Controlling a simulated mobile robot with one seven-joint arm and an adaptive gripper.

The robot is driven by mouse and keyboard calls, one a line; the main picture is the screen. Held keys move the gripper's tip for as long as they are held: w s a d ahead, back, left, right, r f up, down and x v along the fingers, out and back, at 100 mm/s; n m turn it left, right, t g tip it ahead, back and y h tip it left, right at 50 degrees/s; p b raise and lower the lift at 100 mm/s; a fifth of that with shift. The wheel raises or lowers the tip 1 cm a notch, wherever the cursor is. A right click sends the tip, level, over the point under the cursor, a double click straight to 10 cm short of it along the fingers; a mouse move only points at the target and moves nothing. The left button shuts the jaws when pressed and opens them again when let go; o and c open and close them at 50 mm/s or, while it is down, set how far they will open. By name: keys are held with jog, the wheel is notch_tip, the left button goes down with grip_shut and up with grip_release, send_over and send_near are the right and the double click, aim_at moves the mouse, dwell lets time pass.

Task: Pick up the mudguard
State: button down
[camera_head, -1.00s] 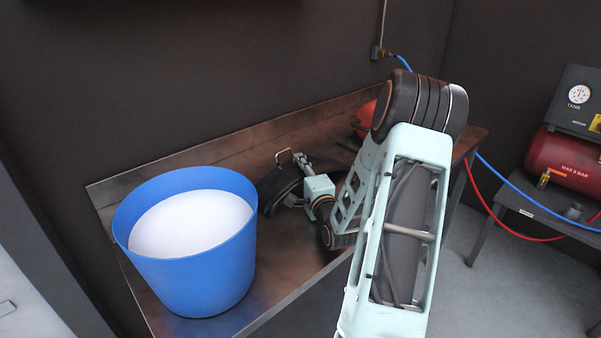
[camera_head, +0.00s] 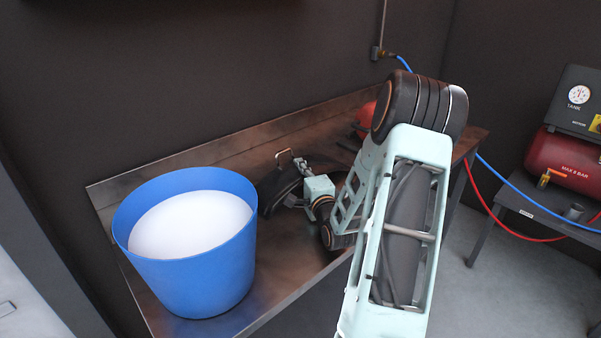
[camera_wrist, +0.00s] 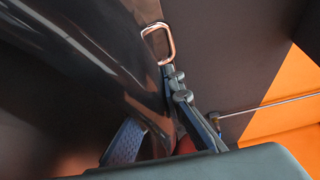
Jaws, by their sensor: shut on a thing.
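The mudguard (camera_head: 273,190) is a dark, glossy curved piece on the metal bench, just right of the blue bucket. My gripper (camera_head: 299,166) reaches it from the right and is shut on it; my arm hides part of the area behind. In the wrist view the mudguard (camera_wrist: 75,60) fills the left side as a dark shiny surface. One finger of my gripper (camera_wrist: 152,115) is on its right side, and a ribbed pad shows below. A copper-coloured metal loop (camera_wrist: 158,43) stands at the mudguard's edge. I cannot tell whether the mudguard is clear of the bench.
A blue bucket (camera_head: 190,275) with white contents stands on the bench (camera_head: 285,270) close to the left. A red object (camera_head: 366,116) sits behind my arm. A red compressor (camera_head: 570,160) with hoses stands on a table at right. The wall is close behind.

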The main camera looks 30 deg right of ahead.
jog(key=shift+r, duration=0.2)
jog(key=shift+r, duration=0.5)
notch_tip(320, 180, up, 2)
jog(key=shift+r+p, duration=0.1)
jog(key=shift+p, duration=0.2)
jog(key=s+r, duration=0.2)
jog(key=r, duration=0.1)
jog(key=s+a+r+p, duration=0.1)
jog(key=s+r, duration=0.2)
jog(key=shift+a, duration=0.15)
jog(key=s+a+r+b, duration=0.2)
jog(key=s, duration=0.4)
jog(key=shift+s+r+b, duration=0.25)
jog(key=shift+s+b, duration=0.05)
jog(key=shift+s, duration=0.1)
jog(key=b, duration=0.2)
jog(key=s+r+b, duration=0.1)
jog(key=b, duration=0.1)
jog(key=shift+s+a+b, duration=0.25)
jog(key=shift+b, duration=0.05)
jog(key=shift+s, duration=0.2)
